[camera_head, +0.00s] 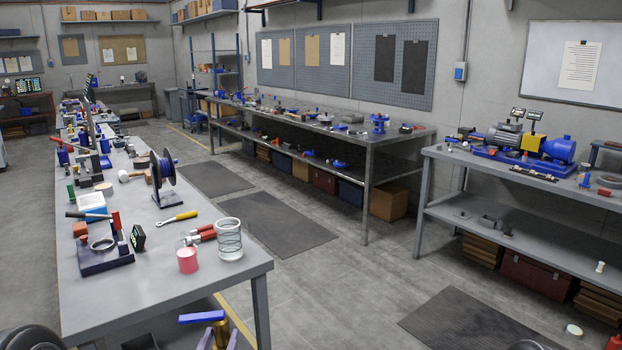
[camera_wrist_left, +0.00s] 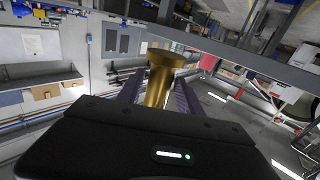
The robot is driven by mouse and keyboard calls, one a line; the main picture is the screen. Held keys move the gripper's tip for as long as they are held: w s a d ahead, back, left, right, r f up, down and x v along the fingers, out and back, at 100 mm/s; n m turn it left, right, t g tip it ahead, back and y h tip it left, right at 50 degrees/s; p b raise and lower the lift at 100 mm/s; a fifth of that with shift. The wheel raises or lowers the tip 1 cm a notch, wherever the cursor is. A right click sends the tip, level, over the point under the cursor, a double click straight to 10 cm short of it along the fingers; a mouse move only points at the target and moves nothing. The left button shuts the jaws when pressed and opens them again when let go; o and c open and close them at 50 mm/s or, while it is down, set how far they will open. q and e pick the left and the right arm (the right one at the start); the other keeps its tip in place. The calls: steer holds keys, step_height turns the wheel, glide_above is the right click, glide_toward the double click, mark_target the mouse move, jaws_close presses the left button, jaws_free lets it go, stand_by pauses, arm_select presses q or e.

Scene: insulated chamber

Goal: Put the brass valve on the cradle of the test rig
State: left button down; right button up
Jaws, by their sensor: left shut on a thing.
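The brass valve (camera_head: 220,331) is low in the head view, just past the near end of the left workbench. Its blue lever (camera_head: 202,318) points left. My left gripper (camera_head: 218,342) is shut on the valve's body. In the left wrist view the brass body (camera_wrist_left: 158,85) stands between the two fingers, with its wide flange outward. A dark fixture with a round ring and a red-handled lever (camera_head: 105,258) sits on the near left part of that bench. I cannot tell for sure whether it is the test rig with the cradle. My right gripper is not in view.
The bench's near strip is bare. A bench at right holds a blue motor assembly (camera_head: 556,149). Floor mats (camera_head: 275,230) lie between benches.

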arm_select(q)
steer(key=shift+r+y, duration=0.3)
steer(key=shift+a+f+p, duration=0.1)
steer(key=shift+f+p, duration=0.05)
steer(key=shift+p, duration=0.15)
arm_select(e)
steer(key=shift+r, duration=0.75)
arm_select(q)
steer(key=shift+f, duration=0.1)
